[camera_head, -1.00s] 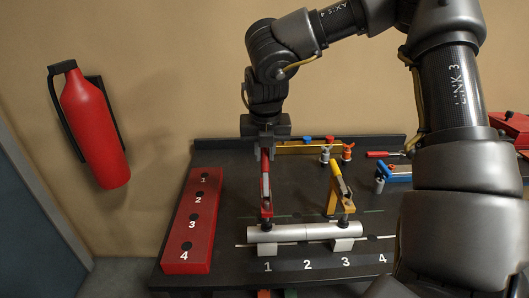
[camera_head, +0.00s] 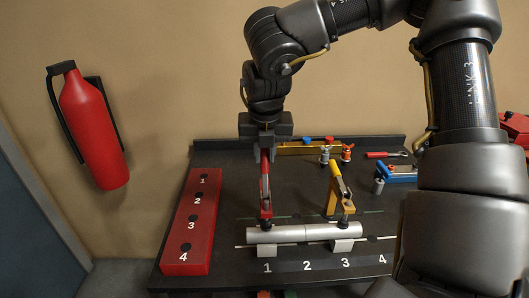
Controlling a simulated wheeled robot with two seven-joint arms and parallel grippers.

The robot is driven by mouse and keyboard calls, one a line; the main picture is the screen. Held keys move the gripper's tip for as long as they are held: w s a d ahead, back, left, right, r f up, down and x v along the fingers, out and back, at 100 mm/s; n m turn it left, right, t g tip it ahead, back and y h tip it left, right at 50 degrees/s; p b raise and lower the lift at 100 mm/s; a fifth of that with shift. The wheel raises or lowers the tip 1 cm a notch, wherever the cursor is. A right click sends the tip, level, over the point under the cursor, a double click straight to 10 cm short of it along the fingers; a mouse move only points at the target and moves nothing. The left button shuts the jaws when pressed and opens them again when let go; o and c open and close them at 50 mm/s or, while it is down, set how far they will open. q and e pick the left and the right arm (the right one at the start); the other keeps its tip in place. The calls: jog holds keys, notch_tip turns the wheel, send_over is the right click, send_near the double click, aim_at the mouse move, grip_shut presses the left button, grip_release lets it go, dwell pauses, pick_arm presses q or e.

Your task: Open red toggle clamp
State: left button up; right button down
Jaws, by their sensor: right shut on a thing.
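The red toggle clamp (camera_head: 265,198) stands at the left part of the work table, its handle pointing up and its tip at the left end of a silver cylinder (camera_head: 276,235). My right gripper (camera_head: 265,153) points down from above and is shut on the top of the red handle; its fingers partly hide the handle's upper end. A yellow toggle clamp (camera_head: 339,190) stands to the right, its handle also raised and its tip at the cylinder's right part. My left gripper is not in view.
A red block (camera_head: 190,222) numbered 1 to 4 lies left on the dark table (camera_head: 290,175). A blue clamp (camera_head: 397,172) and a red-handled tool (camera_head: 385,154) lie at the back right. My right arm covers the table's right side. A fire extinguisher (camera_head: 93,125) hangs on the wall.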

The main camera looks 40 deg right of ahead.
aim_at(266, 160)
jog(key=shift+s+a+r, duration=0.1)
jog(key=shift+s+a, duration=0.15)
jog(key=shift+s, duration=0.05)
jog(key=shift+s+a+r+b, duration=0.3)
jog(key=shift+s+a, duration=0.25)
jog(key=shift+s, duration=0.2)
jog(key=shift+s+f, duration=0.1)
jog(key=shift+s+a, duration=0.2)
jog(key=shift+s+a+b, duration=0.4)
jog(key=shift+s, duration=0.1)
jog(key=c, duration=1.2)
grip_release()
jog(key=shift+c, duration=0.2)
